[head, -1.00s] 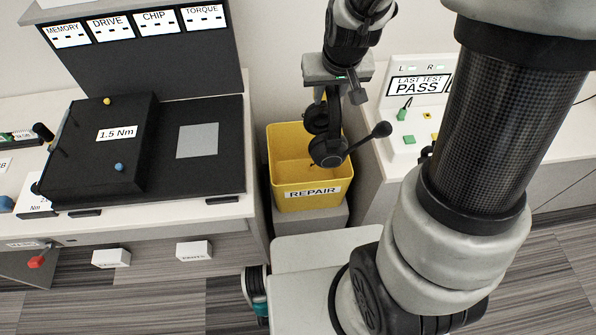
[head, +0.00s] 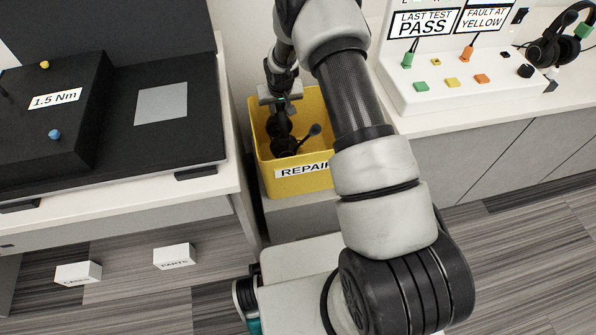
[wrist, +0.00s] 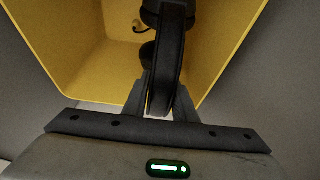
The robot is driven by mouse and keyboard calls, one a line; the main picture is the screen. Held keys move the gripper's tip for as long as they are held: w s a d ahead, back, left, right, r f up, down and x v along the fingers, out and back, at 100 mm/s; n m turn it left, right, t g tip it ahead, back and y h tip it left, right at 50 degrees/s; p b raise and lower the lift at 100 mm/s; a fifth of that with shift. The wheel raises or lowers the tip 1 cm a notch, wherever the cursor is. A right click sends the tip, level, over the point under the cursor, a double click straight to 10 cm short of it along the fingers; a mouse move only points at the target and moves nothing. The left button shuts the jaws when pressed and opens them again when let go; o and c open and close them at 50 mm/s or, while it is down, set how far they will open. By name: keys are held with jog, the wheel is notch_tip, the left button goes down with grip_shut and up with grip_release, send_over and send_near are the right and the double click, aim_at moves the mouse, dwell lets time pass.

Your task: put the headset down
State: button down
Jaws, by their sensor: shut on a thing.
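A black headset (head: 283,144) with a boom microphone hangs from my gripper (head: 280,106), inside the yellow bin marked REPAIR (head: 257,160). My gripper is shut on the headband, which also shows in the wrist view (wrist: 170,65) between the two fingers (wrist: 158,105). The ear cups hang down into the bin. I cannot tell whether they touch its floor. The bin (wrist: 75,60) opens out below the headset in the wrist view.
A white test panel (head: 450,85) with coloured buttons stands on the right counter, with another headset (head: 552,45) beside it. A black bench fixture (head: 100,120) is at left. The bin sits between the two counters.

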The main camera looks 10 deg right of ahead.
notch_tip(320, 180, down, 12)
jog(key=b, duration=0.2)
jog(key=shift+w+b, duration=0.2)
jog(key=shift+b, duration=0.1)
jog(key=shift+a+r, duration=0.1)
jog(key=c, duration=1.5)
grip_release()
jog(key=shift+o, duration=0.2)
